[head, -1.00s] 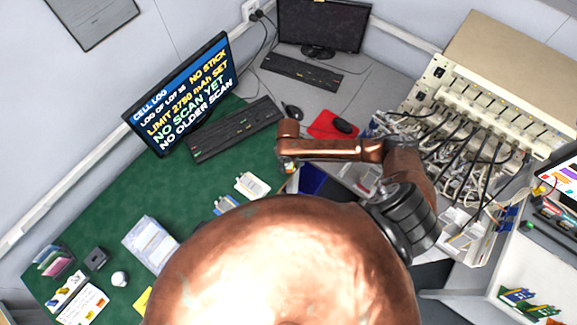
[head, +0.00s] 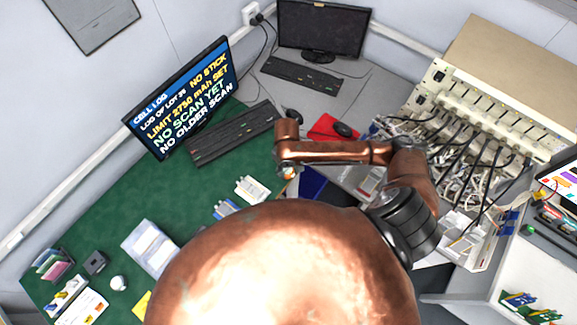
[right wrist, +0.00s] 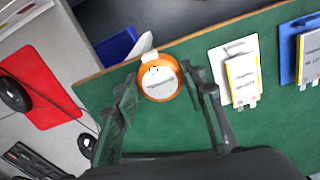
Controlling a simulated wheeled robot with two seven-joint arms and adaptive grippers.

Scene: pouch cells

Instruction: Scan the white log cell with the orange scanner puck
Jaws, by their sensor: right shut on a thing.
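The orange scanner puck (right wrist: 171,92), a round disc with a pale face, sits between the two fingers of my right gripper (right wrist: 160,80) in the right wrist view. The gripper is shut on it near the edge of the green mat. In the head view my right gripper (head: 287,173) is small and partly hidden at the end of the copper arm. A pale cell on a white holder (right wrist: 225,64) lies just right of the gripper, apart from it; it also shows in the head view (head: 252,190). My left gripper is out of view.
A cell on a blue holder (right wrist: 287,50) lies beyond the white one. The monitor (head: 185,95) reads "NO SCAN YET". A keyboard (head: 232,132) and a red mouse pad (head: 325,127) lie behind. A cabled rack (head: 480,105) stands right. The green mat (head: 190,185) has clear room.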

